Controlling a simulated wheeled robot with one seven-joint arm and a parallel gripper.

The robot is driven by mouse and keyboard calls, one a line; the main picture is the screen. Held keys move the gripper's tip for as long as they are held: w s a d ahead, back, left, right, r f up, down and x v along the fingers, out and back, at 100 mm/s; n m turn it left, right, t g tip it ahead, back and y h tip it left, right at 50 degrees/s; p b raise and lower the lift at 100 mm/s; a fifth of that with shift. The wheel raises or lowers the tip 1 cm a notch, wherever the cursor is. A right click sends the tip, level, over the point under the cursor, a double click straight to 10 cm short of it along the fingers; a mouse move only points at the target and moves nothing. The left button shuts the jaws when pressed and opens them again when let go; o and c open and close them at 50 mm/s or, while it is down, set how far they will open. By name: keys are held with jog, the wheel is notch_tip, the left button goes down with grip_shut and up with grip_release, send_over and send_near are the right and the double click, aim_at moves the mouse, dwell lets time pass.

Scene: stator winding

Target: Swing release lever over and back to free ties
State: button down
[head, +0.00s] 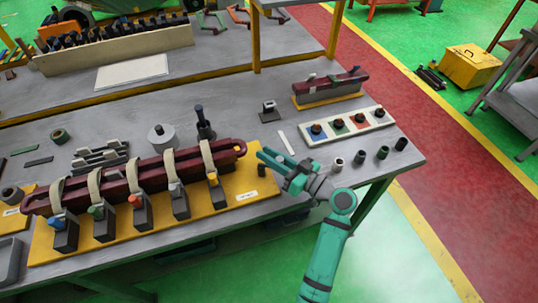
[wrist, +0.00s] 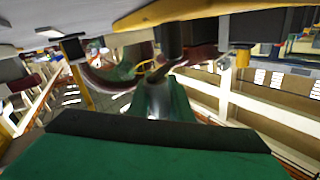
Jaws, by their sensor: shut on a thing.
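A long dark red bar (head: 118,184) lies on a yellow base plate (head: 215,215) at the table's front. Several cream ties (head: 167,164) loop over it, each by a dark block with a coloured tip. My teal gripper (head: 268,158) is at the plate's right end, its jaws shut on the dark release lever (head: 262,171). The jaws partly hide the lever. In the wrist view the lever (wrist: 160,72) runs from a dark post (wrist: 172,38) to my green finger (wrist: 166,102). The exact contact is hard to make out.
Right of my gripper stand several small cylinders (head: 360,157) and a white strip with coloured buttons (head: 345,126). A smaller red part (head: 330,82) lies behind on a yellow plate. A dark upright tool (head: 204,125) stands behind the bar.

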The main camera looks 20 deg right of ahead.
jog(key=shift+h, duration=0.3)
jog(key=m+t+h, duration=0.1)
jog(key=h, duration=0.1)
jog(key=s+m+t+h, duration=0.1)
jog(key=m+h, duration=0.1)
jog(key=shift+a, duration=0.15)
jog(key=m+h, duration=0.2)
jog(key=h, duration=0.1)
jog(key=m+t+h, duration=0.1)
jog(key=h, duration=0.1)
jog(key=shift+s+m, duration=0.35)
jog(key=shift+m, duration=0.05)
jog(key=shift+s+a+r+m+g+h, duration=0.15)
jog(key=shift+m+h, duration=0.6)
jog(key=shift+h, duration=0.45)
jog(key=shift+s+f+m+g+h, duration=0.1)
jog(key=shift+m+g+h, duration=0.1)
jog(key=shift+m+h, duration=0.75)
jog(key=shift+s+a+r+m+g+h, duration=0.15)
jog(key=shift+m+h, duration=0.35)
jog(key=shift+h, duration=0.95)
jog(key=shift+f+m+g+h, duration=0.15)
jog(key=shift+m+g+h, duration=0.15)
jog(key=shift+m+h, duration=0.3)
jog(key=c, duration=1.6)
grip_release()
jog(key=shift+v, duration=5.45)
